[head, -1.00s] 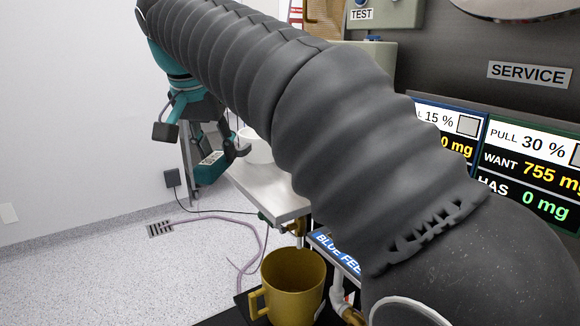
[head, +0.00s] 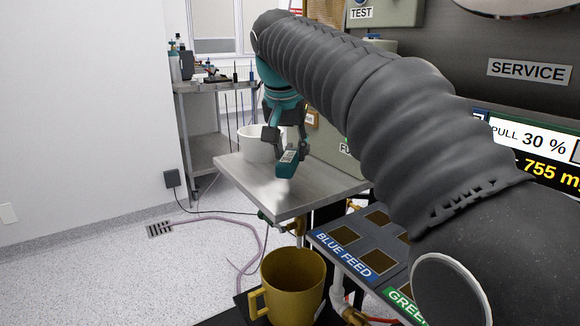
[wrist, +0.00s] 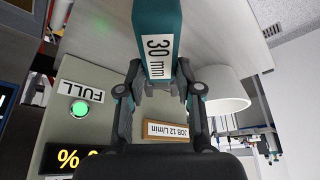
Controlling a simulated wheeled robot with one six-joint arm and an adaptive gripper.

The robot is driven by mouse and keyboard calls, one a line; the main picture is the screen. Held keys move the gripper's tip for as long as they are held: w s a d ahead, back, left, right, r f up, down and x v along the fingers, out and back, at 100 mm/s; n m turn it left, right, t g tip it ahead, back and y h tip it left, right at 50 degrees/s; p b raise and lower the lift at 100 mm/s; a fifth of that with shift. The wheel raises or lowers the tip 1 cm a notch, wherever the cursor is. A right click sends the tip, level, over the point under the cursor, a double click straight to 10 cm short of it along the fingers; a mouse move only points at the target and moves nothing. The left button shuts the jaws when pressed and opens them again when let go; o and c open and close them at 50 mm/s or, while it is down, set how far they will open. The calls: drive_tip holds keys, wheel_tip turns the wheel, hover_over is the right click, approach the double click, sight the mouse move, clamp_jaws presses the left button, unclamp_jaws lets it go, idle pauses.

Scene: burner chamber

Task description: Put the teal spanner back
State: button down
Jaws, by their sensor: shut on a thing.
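The teal spanner (head: 287,163) hangs from my gripper (head: 287,148) in the head view, in front of the white pot and seen against the steel shelf. In the wrist view the spanner (wrist: 157,20) runs up out of the top edge, with a white "30 mm" label facing me. My gripper (wrist: 160,92) is shut on its near end, a finger on each side. The spanner's far end is cut off in the wrist view. I cannot tell its exact height above the shelf. No place for the spanner is clearly shown.
A steel shelf (head: 295,198) bears a white pot (head: 255,146). Behind stands a cart (head: 205,84) with tools. A grey panel (wrist: 100,80) with a green FULL lamp is near my gripper. A blue feed tray (head: 322,238) and mustard mug (head: 300,285) are in front.

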sight(291, 155)
wheel_tip(291, 155, down, 3)
drive_tip(key=shift+r+b, duration=0.15)
drive_tip(key=shift+b, duration=0.15)
drive_tip(key=shift+d+f, duration=0.15)
drive_tip(key=shift+f, duration=0.3)
drive_tip(key=c, duration=0.8)
unclamp_jaws()
drive_tip(key=shift+f, duration=0.1)
drive_tip(key=shift+o, duration=0.2)
drive_tip(key=p+v, duration=0.1)
drive_tip(key=v, duration=1.1)
drive_tip(key=shift+w+p, duration=0.1)
drive_tip(key=shift+p, duration=0.3)
